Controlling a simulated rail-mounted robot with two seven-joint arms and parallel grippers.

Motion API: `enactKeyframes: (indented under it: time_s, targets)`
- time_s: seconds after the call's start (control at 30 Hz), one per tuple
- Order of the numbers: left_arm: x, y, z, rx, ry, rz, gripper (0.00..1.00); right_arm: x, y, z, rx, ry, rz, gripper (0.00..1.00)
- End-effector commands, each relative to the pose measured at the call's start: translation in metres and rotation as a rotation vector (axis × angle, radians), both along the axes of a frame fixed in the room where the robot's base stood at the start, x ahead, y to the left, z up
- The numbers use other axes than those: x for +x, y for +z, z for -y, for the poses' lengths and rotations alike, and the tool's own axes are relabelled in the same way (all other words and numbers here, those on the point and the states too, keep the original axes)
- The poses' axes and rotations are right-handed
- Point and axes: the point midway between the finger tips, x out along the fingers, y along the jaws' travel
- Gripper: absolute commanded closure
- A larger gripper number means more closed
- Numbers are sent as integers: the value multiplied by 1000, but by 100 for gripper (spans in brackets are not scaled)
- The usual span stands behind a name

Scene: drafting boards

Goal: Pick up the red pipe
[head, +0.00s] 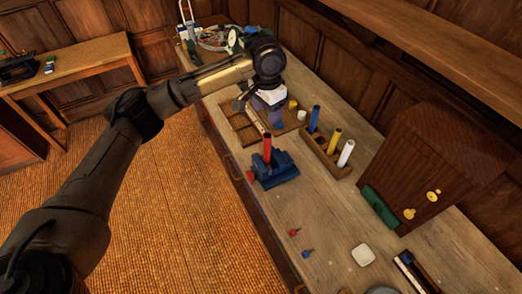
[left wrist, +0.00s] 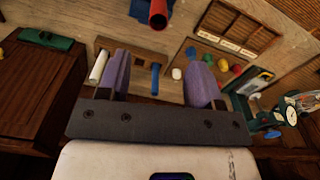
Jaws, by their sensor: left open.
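The red pipe (head: 267,148) stands upright in a blue vise (head: 276,172) on the bench. In the left wrist view the red pipe (left wrist: 158,14) shows at the top edge, beyond the fingertips, with part of the blue vise (left wrist: 137,11) beside it. My left gripper (head: 264,114) is open and above the bench, farther back than the red pipe and apart from it. In the left wrist view its two purple fingers (left wrist: 158,72) are spread with no object held between them. My right gripper is in neither view.
A wooden rack (head: 318,157) right of the vise holds a blue pipe (head: 314,118), a yellow pipe (head: 334,140) and a white pipe (head: 346,153). A divided wooden tray (head: 240,128) lies behind the vise. A brown board (head: 430,165) stands at right.

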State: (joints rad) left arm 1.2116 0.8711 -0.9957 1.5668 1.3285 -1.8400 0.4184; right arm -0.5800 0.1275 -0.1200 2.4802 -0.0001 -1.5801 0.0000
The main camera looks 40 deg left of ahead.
Motion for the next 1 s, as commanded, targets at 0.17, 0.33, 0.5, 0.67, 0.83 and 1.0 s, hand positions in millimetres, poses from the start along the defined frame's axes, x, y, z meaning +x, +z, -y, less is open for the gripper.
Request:
enactKeyframes:
  time_s: [0.17, 0.33, 0.5, 0.67, 0.83, 1.0]
  targets:
    - [-4, -6, 0, 6, 86, -22, 41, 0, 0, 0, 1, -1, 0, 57]
    - [-4, -33, -1, 7, 99, -21, 41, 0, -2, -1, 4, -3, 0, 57]
    - [-4, -61, -1, 7, 97, -20, 41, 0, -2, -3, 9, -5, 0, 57]
    - [-3, -79, -1, 8, 96, -18, 41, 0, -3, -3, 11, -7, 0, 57]
    - [-3, -86, 0, 6, 95, -17, 41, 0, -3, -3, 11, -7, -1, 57]
    - [-2, -101, 1, 8, 94, -18, 41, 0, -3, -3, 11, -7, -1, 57]
